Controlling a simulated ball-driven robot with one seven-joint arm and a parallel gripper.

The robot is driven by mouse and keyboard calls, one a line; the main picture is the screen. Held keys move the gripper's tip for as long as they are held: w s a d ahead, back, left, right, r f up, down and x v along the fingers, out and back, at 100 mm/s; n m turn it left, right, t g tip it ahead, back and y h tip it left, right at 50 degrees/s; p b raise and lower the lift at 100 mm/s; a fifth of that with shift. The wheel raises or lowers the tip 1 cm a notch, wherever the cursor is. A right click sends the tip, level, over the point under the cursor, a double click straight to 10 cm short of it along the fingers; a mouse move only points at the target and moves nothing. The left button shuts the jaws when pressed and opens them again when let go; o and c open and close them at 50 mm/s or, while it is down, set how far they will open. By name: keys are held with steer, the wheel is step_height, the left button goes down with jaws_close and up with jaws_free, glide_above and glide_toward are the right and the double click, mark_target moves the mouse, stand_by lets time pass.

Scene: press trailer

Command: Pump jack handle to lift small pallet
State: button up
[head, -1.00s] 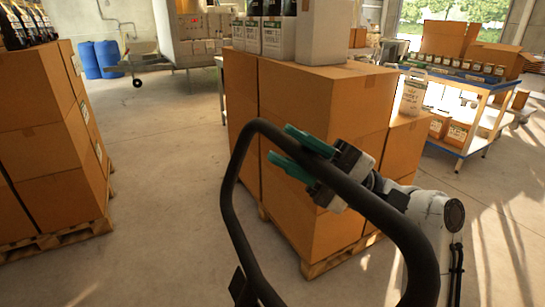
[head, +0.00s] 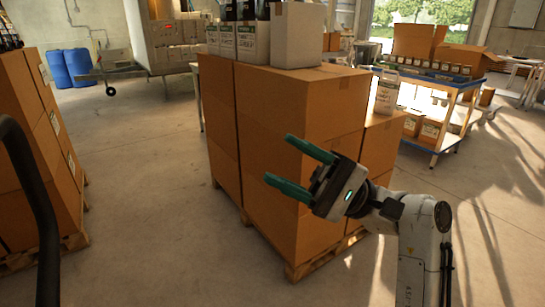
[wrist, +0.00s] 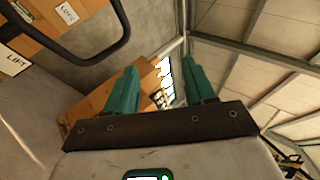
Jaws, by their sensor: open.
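The black jack handle (head: 40,215) is a bent tube at the left edge of the head view, mostly cut off by the frame. In the wrist view the black handle loop (wrist: 100,53) crosses the upper left. My gripper (head: 280,159) has teal fingers spread apart with nothing between them. It is well to the right of the handle and not touching it, in front of the stacked cartons. Its fingers also show in the wrist view (wrist: 158,64). A wooden pallet (head: 300,270) under the middle cartons and another (head: 35,257) at left rest on the floor. Which one is the small pallet is unclear.
Large cartons (head: 290,110) stand stacked in the middle, others (head: 25,150) at left. A blue-framed cart (head: 425,147) stands at back right, blue drums (head: 73,68) at back left. Floor between the stacks is clear.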

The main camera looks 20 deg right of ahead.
steer(key=v, duration=0.6)
steer(key=shift+d+f+g+b, duration=0.25)
steer(key=shift+d+g+b, duration=0.05)
steer(key=shift+b, duration=0.05)
steer(key=shift+f, duration=0.1)
